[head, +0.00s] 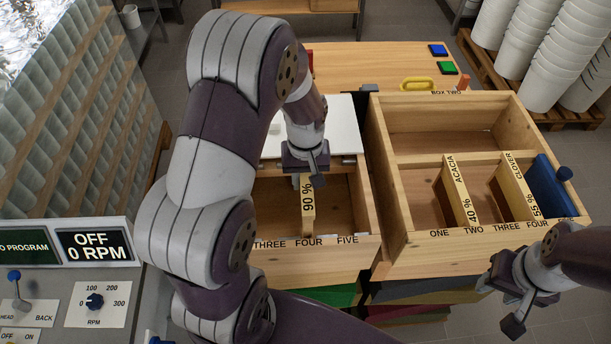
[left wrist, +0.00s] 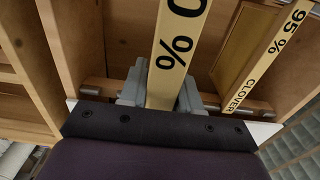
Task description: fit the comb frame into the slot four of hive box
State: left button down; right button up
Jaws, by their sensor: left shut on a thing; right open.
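My left gripper (head: 304,172) is shut on a comb frame (head: 307,208) with a pale top bar marked 90 %. It holds the frame at the left hive box (head: 315,262), in line with the label FOUR on the front wall. How deep the frame sits is unclear. In the left wrist view the comb frame's top bar (left wrist: 177,52) runs between the fingers (left wrist: 160,92). Another frame marked 95 % CLOVER (left wrist: 265,65) is beside it; my arm hides this in the head view. My right gripper (head: 506,296) is open and empty, in front of the right box.
The right hive box (head: 480,247), labelled BOX TWO, holds frames marked ACACIA 40 % (head: 459,190) and CLOVER 55 % (head: 515,190), plus a blue piece (head: 552,187). A white board (head: 343,125) lies behind the left box. A control panel (head: 70,285) stands at left.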

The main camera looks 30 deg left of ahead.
pick_arm(q)
jog(key=shift+f+b, duration=3.45)
jog(key=shift+f, duration=1.7)
jog(key=c, duration=0.7)
grip_release()
notch_tip(320, 180, up, 12)
jog(key=shift+b, duration=0.9)
jog(key=shift+r, duration=0.4)
